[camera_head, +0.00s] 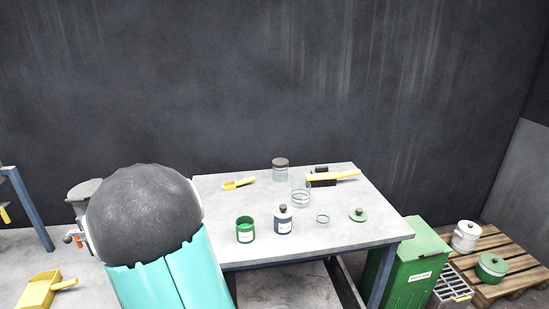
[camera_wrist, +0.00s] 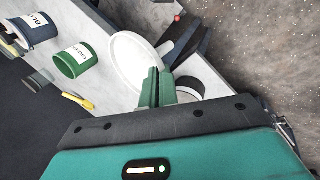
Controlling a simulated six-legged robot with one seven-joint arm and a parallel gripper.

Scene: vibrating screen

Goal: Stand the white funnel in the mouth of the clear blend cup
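A white round piece with a wide oval rim, likely the white funnel (camera_wrist: 132,62), shows in the wrist view, just left of my gripper's fingers. My gripper (camera_wrist: 156,88) has two green fingers close together, overlapping the piece's right edge. I cannot tell whether they pinch it. A second white rounded part (camera_wrist: 190,86) shows partly behind the fingers. In the head view an open clear vessel, likely the blend cup (camera_head: 301,198), stands upright on the grey table. A smaller clear cup (camera_head: 322,218) stands in front of it. My arm hides the gripper there, and no funnel shows.
The table (camera_head: 340,236) also holds a lidded jar (camera_head: 280,170), a green tub (camera_head: 245,230), a labelled bottle (camera_head: 283,220), a green lid (camera_head: 357,215) and a yellow scoop (camera_head: 238,184). A blue can (camera_wrist: 36,30) and green can (camera_wrist: 76,60) show in the wrist view.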

